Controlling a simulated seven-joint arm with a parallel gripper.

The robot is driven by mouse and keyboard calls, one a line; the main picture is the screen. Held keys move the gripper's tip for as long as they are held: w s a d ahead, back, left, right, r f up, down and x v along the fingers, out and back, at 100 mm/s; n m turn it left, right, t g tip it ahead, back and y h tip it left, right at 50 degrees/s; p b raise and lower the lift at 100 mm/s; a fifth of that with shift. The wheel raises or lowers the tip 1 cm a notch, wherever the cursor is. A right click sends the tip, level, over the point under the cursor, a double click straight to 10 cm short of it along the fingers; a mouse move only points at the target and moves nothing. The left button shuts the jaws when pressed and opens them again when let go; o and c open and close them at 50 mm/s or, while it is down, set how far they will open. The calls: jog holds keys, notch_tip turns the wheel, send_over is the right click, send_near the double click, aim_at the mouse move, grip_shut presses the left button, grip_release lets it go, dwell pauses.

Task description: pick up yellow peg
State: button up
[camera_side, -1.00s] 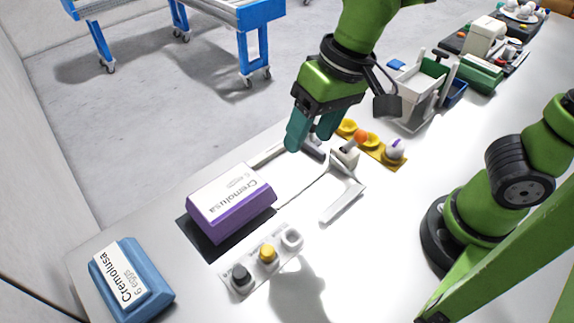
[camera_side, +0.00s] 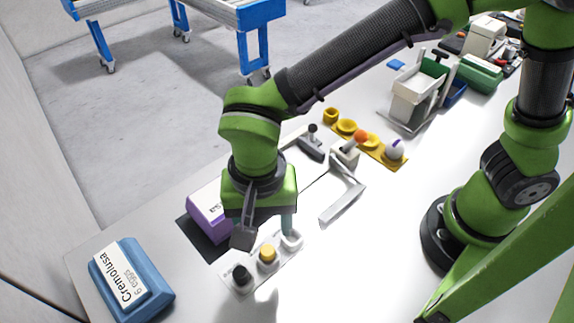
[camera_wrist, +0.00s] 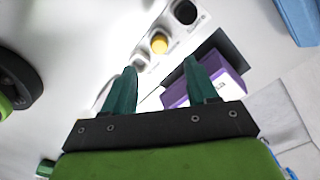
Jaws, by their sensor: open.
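The yellow peg (camera_side: 267,252) stands in the middle socket of a white holder (camera_side: 244,289) in the side view. It also shows in the wrist view (camera_wrist: 159,43), ahead of the fingertips and between their lines. My gripper (camera_wrist: 160,66) is open and empty, its two teal fingers apart. In the side view my gripper is above and behind the holder, with one finger (camera_side: 287,222) showing near the white ring end. The other finger is hidden by the gripper body.
A black peg (camera_side: 241,274) stands beside the yellow one, and a white ring socket (camera_side: 292,240) is on the other side.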

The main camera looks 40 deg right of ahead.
aim_at(267, 250)
notch_tip(267, 250, down, 8)
jog(key=shift+r, duration=0.15)
dwell(0.3)
grip_shut()
